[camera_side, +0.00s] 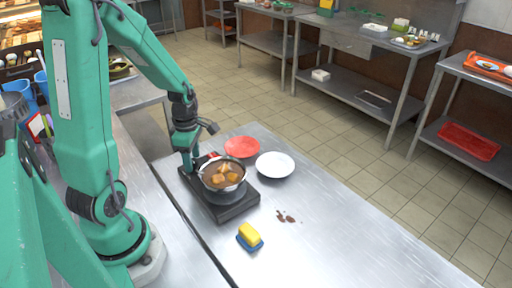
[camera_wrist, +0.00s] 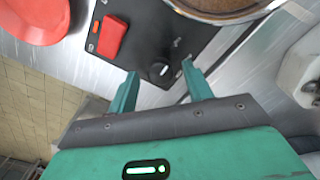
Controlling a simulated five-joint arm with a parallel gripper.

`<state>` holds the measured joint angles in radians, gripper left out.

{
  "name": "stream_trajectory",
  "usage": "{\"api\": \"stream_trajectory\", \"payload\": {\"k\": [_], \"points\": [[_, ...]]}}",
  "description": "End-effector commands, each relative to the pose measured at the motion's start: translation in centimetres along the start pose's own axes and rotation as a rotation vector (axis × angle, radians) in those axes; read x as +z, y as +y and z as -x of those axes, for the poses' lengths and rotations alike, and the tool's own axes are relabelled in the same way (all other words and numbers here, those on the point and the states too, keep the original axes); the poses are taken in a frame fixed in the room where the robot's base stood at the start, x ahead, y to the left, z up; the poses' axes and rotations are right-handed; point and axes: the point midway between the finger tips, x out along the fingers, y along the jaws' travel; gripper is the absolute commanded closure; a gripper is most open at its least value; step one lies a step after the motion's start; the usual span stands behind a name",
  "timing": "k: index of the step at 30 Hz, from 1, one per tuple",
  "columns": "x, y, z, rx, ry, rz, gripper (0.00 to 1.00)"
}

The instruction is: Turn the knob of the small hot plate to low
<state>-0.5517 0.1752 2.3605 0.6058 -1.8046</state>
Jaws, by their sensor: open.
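The small black hot plate (camera_side: 235,209) stands on the steel table, with a pot of brown stew (camera_side: 221,174) on it. In the wrist view its control panel (camera_wrist: 142,32) carries a round dark knob (camera_wrist: 158,71) with a short white mark on its face. Small markings lie around the knob, too small to read. My gripper (camera_wrist: 160,69) is open, with one finger on each side of the knob. Whether either finger touches it, I cannot tell. In the side view my gripper (camera_side: 188,168) is low at the hot plate's far left end, and the knob is hidden.
A red switch (camera_wrist: 113,36) sits on the panel left of the knob. A red plate (camera_side: 241,147) and a white plate (camera_side: 275,165) lie beyond the pot. The table's right part is clear.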

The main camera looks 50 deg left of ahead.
Motion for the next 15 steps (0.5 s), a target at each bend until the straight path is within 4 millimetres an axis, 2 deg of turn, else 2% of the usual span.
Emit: {"api": "stream_trajectory", "payload": {"k": [11,15], "points": [[-0.01,-0.02,-0.33,0.000,0.000,0.000,0.52],[-0.01,-0.02,-0.32,0.000,0.000,0.000,0.79]]}}
